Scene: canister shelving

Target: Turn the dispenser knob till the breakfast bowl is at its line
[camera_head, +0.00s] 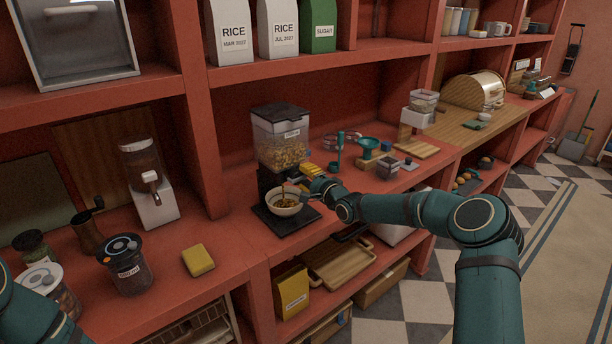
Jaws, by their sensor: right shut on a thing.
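The cereal dispenser (279,149) stands on the red shelf, a clear hopper of cereal on a black base. The breakfast bowl (285,203) is white and sits on the base's foot under the spout, with brown cereal inside. Its line is too small to make out. My right gripper (301,187) reaches in from the right and is shut at the front of the dispenser, just above the bowl's right side. The knob is hidden by the gripper. My left arm (32,315) shows only at the lower left corner, and its gripper is out of view.
A yellow sponge (198,261), a dark labelled jar (127,265) and a white dispenser (149,183) stand to the left. A teal funnel (369,145) and small items crowd the shelf to the right. Bare shelf lies between sponge and dispenser.

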